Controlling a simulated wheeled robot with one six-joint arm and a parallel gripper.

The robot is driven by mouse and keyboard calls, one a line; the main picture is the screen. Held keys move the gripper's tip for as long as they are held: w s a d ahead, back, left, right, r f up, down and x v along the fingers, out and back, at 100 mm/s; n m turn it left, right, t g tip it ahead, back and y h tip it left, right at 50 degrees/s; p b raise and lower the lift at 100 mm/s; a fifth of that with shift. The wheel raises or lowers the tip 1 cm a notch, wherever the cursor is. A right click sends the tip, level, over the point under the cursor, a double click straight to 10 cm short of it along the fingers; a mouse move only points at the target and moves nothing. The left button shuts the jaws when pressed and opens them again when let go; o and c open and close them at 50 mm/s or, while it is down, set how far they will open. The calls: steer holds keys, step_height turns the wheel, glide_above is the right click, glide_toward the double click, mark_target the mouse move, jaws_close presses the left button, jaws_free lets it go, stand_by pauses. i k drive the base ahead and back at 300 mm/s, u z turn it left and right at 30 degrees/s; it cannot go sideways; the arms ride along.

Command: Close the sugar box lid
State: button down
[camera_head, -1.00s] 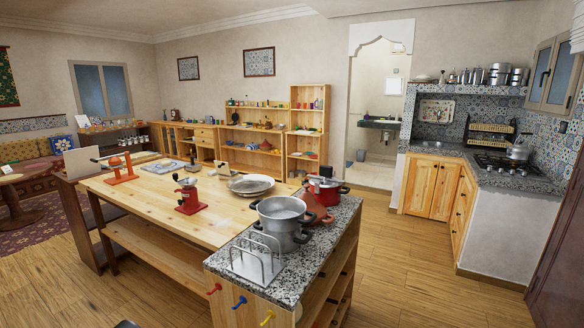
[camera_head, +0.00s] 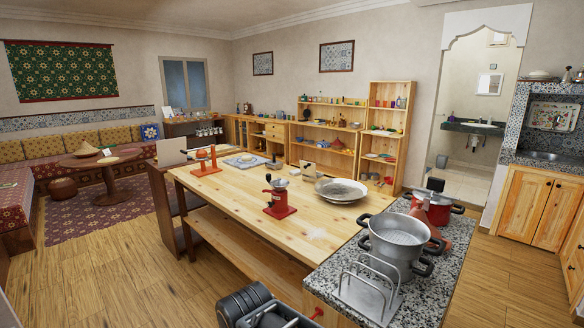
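I cannot make out a sugar box or its lid for certain. Small items stand on the round wooden table (camera_head: 84,163) at the left, including a cone-shaped one (camera_head: 86,149) and a small pale one (camera_head: 107,152), too small to tell. None of these is clearly a sugar box. My gripper is not in view.
A granite counter (camera_head: 425,290) with pots (camera_head: 397,240) and a wire rack (camera_head: 368,293) stands at the right front. A dark ribbed object (camera_head: 245,303) is low at the bottom edge. Open wooden floor (camera_head: 105,270) lies at the left front, before the rug (camera_head: 95,220).

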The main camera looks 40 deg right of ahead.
mark_target(305, 168)
steer(key=i, duration=3.2)
steer(key=z, duration=2.45)
steer(key=i, duration=0.5)
steer(key=z, duration=0.3)
